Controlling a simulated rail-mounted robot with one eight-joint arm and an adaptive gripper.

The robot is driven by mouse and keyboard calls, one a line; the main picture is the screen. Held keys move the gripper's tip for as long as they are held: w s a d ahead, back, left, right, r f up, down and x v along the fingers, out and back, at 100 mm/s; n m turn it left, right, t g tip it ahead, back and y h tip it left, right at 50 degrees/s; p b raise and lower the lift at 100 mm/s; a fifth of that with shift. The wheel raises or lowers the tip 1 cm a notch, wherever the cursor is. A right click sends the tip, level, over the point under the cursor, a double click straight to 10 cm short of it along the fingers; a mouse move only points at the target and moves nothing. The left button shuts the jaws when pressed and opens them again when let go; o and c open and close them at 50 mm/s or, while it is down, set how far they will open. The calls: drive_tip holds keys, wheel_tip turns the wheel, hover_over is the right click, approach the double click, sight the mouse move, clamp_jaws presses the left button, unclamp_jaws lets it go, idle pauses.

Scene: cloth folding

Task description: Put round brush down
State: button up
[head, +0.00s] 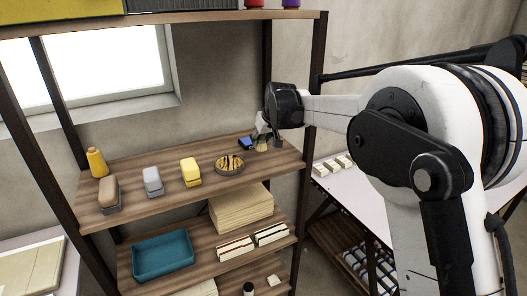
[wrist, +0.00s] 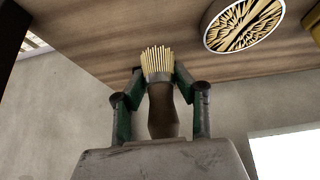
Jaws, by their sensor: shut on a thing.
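The round brush, with pale bristles and a dark brown handle, shows in the wrist view (wrist: 162,105). My gripper (wrist: 160,82) is shut on it, with one green-sided finger on each side. The bristles point toward the wooden shelf top. In the head view my gripper (head: 262,134) is over the right end of the upper shelf (head: 140,205), near its back. The brush is small and mostly hidden there. I cannot tell whether it touches the shelf.
A round dish of dark and yellow pieces (head: 230,165) lies left of my gripper. A blue object (head: 246,143) is close beside it. Yellow (head: 190,172), grey (head: 153,181) and brown (head: 109,194) brushes and a yellow bottle (head: 97,162) stand further left. A dark post (head: 312,85) is at right.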

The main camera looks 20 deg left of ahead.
drive_tip(key=shift+w+d+f, duration=0.2)
drive_tip(key=shift+d+f, duration=0.2)
drive_tip(key=shift+d, duration=0.25)
drive_tip(key=shift+f, duration=0.2)
drive_tip(key=shift+f+p, duration=0.35)
drive_tip(key=shift+f, duration=1.45)
drive_tip(key=shift+f, duration=0.2)
drive_tip(key=o, duration=1.2)
drive_tip(key=shift+c, duration=0.2)
